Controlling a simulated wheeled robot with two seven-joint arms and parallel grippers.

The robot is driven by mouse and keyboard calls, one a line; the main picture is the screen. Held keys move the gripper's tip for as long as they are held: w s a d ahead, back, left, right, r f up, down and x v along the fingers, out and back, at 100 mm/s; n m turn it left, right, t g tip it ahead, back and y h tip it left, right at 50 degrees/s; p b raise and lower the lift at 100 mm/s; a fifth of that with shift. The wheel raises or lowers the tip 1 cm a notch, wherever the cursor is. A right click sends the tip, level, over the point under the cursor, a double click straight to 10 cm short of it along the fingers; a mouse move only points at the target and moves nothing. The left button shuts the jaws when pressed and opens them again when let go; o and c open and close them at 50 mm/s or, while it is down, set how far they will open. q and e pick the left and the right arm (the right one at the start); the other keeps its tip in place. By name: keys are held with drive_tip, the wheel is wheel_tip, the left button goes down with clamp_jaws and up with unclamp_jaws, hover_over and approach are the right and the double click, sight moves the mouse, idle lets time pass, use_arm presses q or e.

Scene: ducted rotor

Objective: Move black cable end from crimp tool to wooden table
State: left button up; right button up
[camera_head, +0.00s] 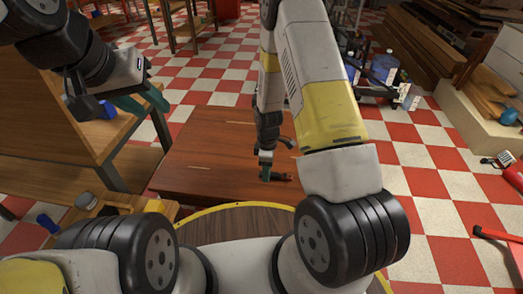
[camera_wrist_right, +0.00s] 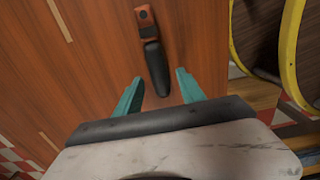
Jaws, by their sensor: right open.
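A black tool-like piece with an orange-red end (camera_wrist_right: 153,52) lies on the reddish wooden table (camera_wrist_right: 90,60). I cannot tell whether it is the crimp tool or the cable end, and no separate black cable is clear. In the right wrist view, my right gripper (camera_wrist_right: 159,75) is open, with the piece's black part between its teal fingers and nothing visibly clamped. In the head view, my right gripper (camera_head: 266,172) is low over the wooden table (camera_head: 205,178), beside the small piece. My left gripper (camera_head: 150,110) is open and empty, raised at the upper left.
A wooden workbench (camera_head: 60,120) stands at the left. A yellow-rimmed round edge (camera_head: 238,206) lies between the table and my body. Planks and bottles (camera_head: 384,68) stand at the upper right. The table's left part is clear, and checkered floor is open beyond it.

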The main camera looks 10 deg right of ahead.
drive_tip(key=s+d+r+m+t+y, duration=0.1)
drive_tip(key=s+r+m, duration=0.15)
drive_tip(key=r, duration=1.25)
drive_tip(key=s+r+m+t, duration=0.15)
drive_tip(key=r+m, duration=0.25)
drive_tip(key=r, duration=1.1)
drive_tip(key=s+d+r+m+t+y, duration=0.1)
drive_tip(key=s+r+m+t, duration=0.2)
drive_tip(key=s+r+m, duration=0.4)
drive_tip(key=s+r, duration=0.6)
drive_tip(key=s, duration=0.2)
drive_tip(key=shift+d+m+t, duration=0.35)
drive_tip(key=shift+c, duration=0.2)
